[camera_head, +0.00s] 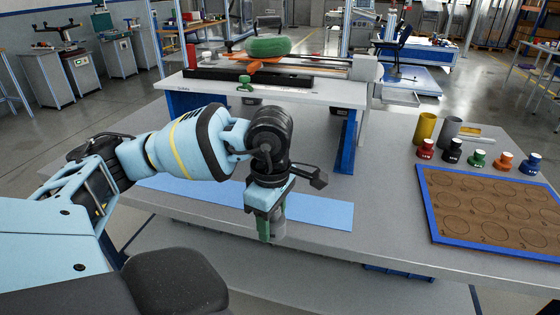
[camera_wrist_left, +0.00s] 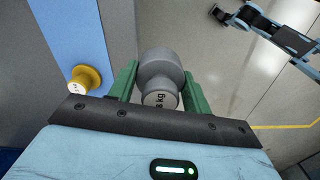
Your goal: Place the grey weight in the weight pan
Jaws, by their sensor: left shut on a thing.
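My left gripper (camera_head: 270,228) points down over the front part of the bench and the blue strip. Its green fingers are shut on the grey weight (camera_head: 279,226), which is mostly hidden by the gripper in the head view. In the left wrist view the grey weight (camera_wrist_left: 161,75) sits between the two green fingers, with a kg label on its knob end. I cannot make out the weight pan for sure. A green rounded thing (camera_head: 268,46) lies on the test rig at the back. My right gripper does not show.
A yellow weight (camera_wrist_left: 86,78) stands on the blue strip (camera_head: 325,213). A brown board with a blue rim (camera_head: 478,245) lies at right. Several coloured knobs (camera_head: 477,159) and two cylinders (camera_head: 425,128) stand behind it. The raised rig table (camera_head: 310,92) stands at the back.

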